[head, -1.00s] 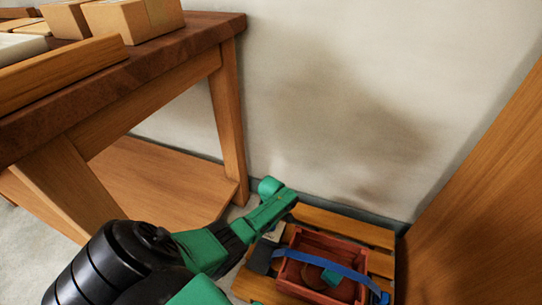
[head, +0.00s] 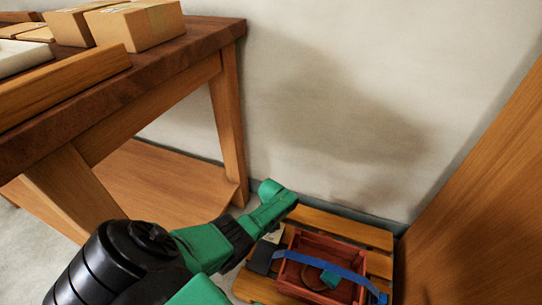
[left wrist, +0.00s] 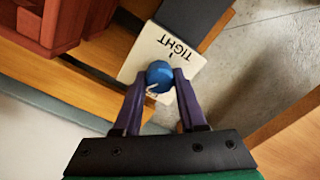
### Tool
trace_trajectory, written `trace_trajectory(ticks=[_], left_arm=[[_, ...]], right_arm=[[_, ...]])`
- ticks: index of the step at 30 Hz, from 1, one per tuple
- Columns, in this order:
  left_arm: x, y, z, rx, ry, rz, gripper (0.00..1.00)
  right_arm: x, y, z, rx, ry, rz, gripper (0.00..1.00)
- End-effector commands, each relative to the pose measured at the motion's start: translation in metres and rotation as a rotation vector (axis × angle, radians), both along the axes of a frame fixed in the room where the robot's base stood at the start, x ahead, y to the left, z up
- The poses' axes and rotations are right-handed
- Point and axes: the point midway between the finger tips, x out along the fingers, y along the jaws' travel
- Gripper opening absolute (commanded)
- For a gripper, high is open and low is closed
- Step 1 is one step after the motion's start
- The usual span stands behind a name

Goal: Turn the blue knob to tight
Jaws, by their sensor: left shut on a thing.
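The blue knob (left wrist: 159,75) shows in the left wrist view in front of a white plate (left wrist: 140,58) printed with the word TIGHT. My left gripper (left wrist: 160,82) is shut on the knob, with a dark finger on either side of it. A small pale mark shows at the knob's lower edge, partly hidden. In the head view my left arm reaches down to the plate (head: 273,236), and the arm hides the knob. My right gripper is in neither view.
A red crate (head: 317,244) with a blue strap (head: 330,262) across it stands on a slatted wooden pallet (head: 365,232). A dark block (head: 262,257) sits beside the crate. A workbench (head: 215,42) with cardboard boxes stands left, and a wooden panel (head: 480,200) rises right.

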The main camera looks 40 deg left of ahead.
Motion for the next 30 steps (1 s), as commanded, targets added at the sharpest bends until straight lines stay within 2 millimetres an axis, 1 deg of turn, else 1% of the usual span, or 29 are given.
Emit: trace_trajectory(ticks=[3,30], left_arm=[[0.0005,-0.0002,0.0009,0.000,0.000,-0.108,0.00],[0.0018,-0.0016,0.0004,0.001,-0.001,-0.964,0.00]], right_arm=[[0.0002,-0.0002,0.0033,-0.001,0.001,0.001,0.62],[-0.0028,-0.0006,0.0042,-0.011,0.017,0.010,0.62]])
